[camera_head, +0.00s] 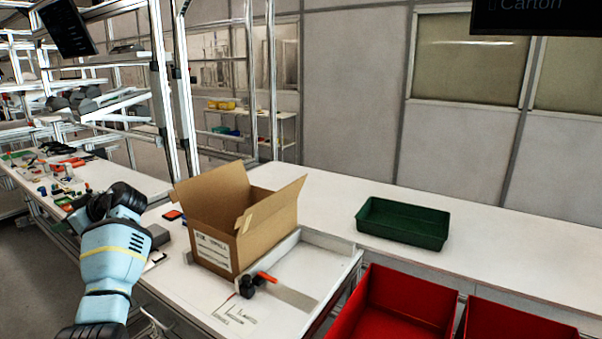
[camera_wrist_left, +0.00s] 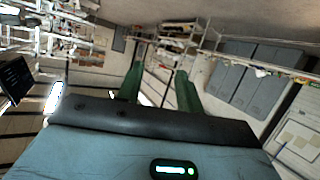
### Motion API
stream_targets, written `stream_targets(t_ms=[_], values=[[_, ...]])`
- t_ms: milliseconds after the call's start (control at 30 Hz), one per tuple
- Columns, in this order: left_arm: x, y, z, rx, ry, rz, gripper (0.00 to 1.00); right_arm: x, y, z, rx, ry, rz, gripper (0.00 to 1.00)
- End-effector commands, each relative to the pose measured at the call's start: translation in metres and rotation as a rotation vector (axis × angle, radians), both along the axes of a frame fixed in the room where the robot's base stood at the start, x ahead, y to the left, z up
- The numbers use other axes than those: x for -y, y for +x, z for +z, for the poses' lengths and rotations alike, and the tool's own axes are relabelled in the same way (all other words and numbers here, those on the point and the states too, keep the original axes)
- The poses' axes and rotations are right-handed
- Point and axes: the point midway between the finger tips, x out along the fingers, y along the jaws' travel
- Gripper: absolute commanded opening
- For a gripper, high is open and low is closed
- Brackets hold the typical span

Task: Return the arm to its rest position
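My left arm (camera_head: 113,262), light blue with black joints, comes up from the bottom left of the head view, beside the left end of the white table. Its gripper fingers are hard to make out there, mostly hidden by the arm. In the left wrist view the two green fingers of my left gripper (camera_wrist_left: 160,82) stand well apart with nothing between them. That gripper is open and empty. My right arm and gripper are not in view.
An open cardboard box (camera_head: 225,225) stands on the white table (camera_head: 500,240), right of my left arm. A green tray (camera_head: 403,222) sits farther right. Red bins (camera_head: 395,305) are at the front right. A side bench (camera_head: 40,180) with small parts and metal frame posts are at left.

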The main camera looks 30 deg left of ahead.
Motion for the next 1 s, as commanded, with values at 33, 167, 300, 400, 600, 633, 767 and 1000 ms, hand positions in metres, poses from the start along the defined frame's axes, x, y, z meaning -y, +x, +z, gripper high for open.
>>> stream_targets(t_ms=[33, 167, 300, 400, 600, 633, 767, 1000], values=[[0.004, 0.008, -0.013, -0.049, 0.006, -0.053, 0.36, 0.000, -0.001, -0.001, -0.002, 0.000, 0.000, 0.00], [0.010, 0.023, -0.030, -0.148, 0.036, -0.185, 0.36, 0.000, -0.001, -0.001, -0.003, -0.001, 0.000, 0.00], [0.023, 0.042, -0.057, -0.280, 0.065, -0.360, 0.36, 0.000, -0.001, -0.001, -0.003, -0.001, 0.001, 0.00], [0.041, 0.058, -0.086, -0.399, 0.086, -0.524, 0.36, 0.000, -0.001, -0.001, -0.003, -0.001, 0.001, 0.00], [0.100, 0.080, -0.168, -0.653, 0.110, -0.910, 0.36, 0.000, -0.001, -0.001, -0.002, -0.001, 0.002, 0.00], [0.111, 0.081, -0.182, -0.688, 0.110, -0.969, 0.36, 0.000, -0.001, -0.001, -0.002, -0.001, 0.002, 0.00], [0.166, 0.074, -0.244, -0.820, 0.104, -1.229, 0.36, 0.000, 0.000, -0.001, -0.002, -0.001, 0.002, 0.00], [0.276, 0.022, -0.342, -0.958, 0.057, -1.675, 0.36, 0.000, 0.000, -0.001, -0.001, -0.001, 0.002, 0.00]])
